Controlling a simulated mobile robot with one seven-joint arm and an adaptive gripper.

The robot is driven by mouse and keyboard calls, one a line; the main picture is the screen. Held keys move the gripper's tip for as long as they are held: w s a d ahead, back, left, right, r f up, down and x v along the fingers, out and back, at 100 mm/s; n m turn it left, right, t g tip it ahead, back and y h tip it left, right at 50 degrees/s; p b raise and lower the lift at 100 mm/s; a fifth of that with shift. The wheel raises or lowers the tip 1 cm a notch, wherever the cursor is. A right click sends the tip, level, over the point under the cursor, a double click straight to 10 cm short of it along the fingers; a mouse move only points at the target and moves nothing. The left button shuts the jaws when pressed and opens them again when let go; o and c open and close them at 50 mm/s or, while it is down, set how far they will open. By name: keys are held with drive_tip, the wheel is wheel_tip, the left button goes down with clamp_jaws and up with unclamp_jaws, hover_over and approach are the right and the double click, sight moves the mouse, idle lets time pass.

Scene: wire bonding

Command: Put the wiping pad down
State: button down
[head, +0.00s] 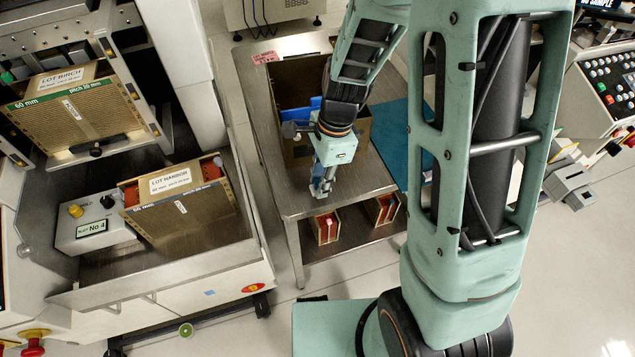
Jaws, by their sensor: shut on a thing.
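My gripper (321,188) points down over the near part of the steel cart top (300,203), in the head view. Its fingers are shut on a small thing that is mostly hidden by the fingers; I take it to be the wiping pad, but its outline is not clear. The fingertips are close to the steel surface; I cannot tell whether the held thing touches it.
An open brown box (290,75) with something blue by it stands behind my wrist. A blue mat (390,125) lies at the cart's right. Red-filled wooden boxes (326,227) sit on the lower shelf. Lot Harbor's magazine (180,205) stands on the left machine. Bare steel surrounds my gripper.

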drive_tip(key=shift+w+a+f, duration=0.2)
drive_tip(key=shift+a+f, duration=0.1)
drive_tip(key=shift+f, duration=0.2)
drive_tip(key=shift+f+b, duration=0.4)
drive_tip(key=shift+f, duration=0.95)
drive_tip(key=shift+f, duration=0.1)
drive_tip(key=shift+f, duration=0.15)
drive_tip(key=c, duration=1.7)
unclamp_jaws()
drive_tip(key=r+p, duration=0.1)
drive_tip(key=r, duration=0.3)
drive_tip(key=d+r, duration=0.1)
drive_tip(key=r, duration=0.3)
drive_tip(key=r+p, duration=0.1)
drive_tip(key=r, duration=0.3)
drive_tip(key=shift+w+d+r+p, duration=0.2)
drive_tip(key=shift+w+d+p, duration=0.1)
drive_tip(key=shift+d, duration=0.1)
